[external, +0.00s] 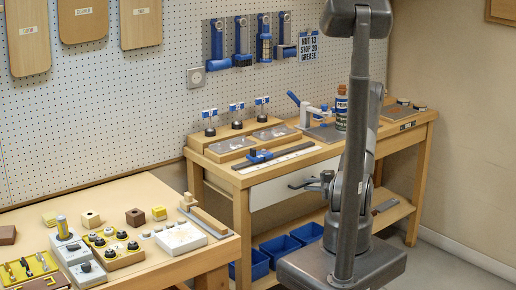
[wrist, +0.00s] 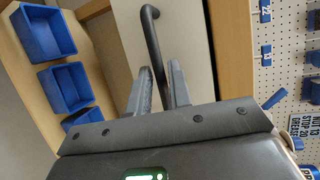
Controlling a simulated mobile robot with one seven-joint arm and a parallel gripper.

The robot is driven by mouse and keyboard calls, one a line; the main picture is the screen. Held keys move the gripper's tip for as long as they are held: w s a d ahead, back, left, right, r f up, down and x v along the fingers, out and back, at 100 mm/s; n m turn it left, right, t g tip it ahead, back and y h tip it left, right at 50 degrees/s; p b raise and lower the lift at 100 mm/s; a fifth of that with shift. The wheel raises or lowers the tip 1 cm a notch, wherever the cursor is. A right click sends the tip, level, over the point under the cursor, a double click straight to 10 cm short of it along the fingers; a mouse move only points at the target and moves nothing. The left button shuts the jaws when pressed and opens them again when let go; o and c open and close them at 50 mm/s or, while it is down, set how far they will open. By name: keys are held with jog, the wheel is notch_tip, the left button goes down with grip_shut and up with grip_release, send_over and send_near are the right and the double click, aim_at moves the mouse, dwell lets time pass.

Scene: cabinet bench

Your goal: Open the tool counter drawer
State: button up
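The tool counter drawer has a white front (external: 272,190) under the workbench top, and it looks flush with the bench frame. Its dark bar handle (external: 299,185) sticks out from the front. In the wrist view the drawer front (wrist: 195,45) is pale and the handle (wrist: 152,30) curves down between my fingers. My gripper (external: 324,183) is at the handle's right part. In the wrist view my gripper (wrist: 160,72) has its fingers apart, one on each side of the handle, with what looks like a gap. Contact with the handle cannot be told.
Blue bins (external: 283,249) stand on the lower shelf under the drawer; they also show in the wrist view (wrist: 48,32). A second table (external: 120,215) with blocks and small parts stands at left. Tools and a bottle (external: 341,108) are on the bench top.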

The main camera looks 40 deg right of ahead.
grip_shut()
jog(key=s, duration=2.6)
jog(key=shift+s, duration=0.3)
jog(key=shift+o, duration=1.6)
grip_release()
jog(key=v, duration=1)
jog(key=shift+s, duration=0.35)
jog(key=shift+d+r, duration=0.1)
jog(key=shift+d, duration=0.05)
